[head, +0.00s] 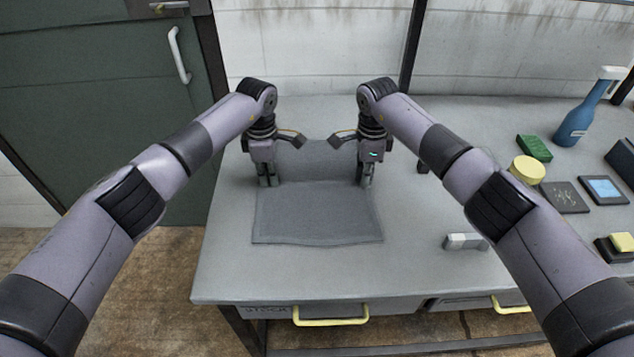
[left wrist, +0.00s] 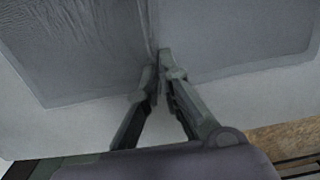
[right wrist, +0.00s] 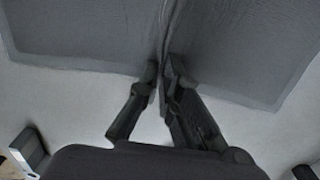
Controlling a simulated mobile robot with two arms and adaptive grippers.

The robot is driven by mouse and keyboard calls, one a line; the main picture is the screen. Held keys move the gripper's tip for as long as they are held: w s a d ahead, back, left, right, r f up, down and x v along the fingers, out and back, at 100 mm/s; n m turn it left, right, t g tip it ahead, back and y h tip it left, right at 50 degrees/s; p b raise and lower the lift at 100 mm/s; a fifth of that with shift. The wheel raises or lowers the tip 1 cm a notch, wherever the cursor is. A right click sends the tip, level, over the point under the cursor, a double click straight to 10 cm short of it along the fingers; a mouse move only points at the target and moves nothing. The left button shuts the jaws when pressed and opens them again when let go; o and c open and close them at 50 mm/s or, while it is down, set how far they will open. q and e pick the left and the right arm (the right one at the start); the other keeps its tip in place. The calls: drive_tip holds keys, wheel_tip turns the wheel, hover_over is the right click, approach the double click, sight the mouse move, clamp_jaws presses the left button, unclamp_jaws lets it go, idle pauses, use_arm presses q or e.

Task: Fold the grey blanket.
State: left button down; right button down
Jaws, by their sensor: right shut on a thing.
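The grey blanket (head: 316,215) lies on the grey table, with a near panel flat towards the front and a far part behind the grippers. A raised crease runs across it between my two grippers. My left gripper (head: 268,180) points down at the left end of this crease; in the left wrist view its fingertips (left wrist: 161,76) are close together on the fold. My right gripper (head: 366,180) points down at the right end; in the right wrist view its fingertips (right wrist: 161,78) are shut on the fold. The arms hide little of the blanket.
A small grey-white block (head: 465,241) lies right of the blanket. Further right are a green sponge (head: 534,147), a yellow round thing (head: 527,169), a dark plate (head: 564,197), a screen device (head: 604,190) and a blue bottle (head: 585,115). The table is clear around the blanket's front.

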idle(0.5)
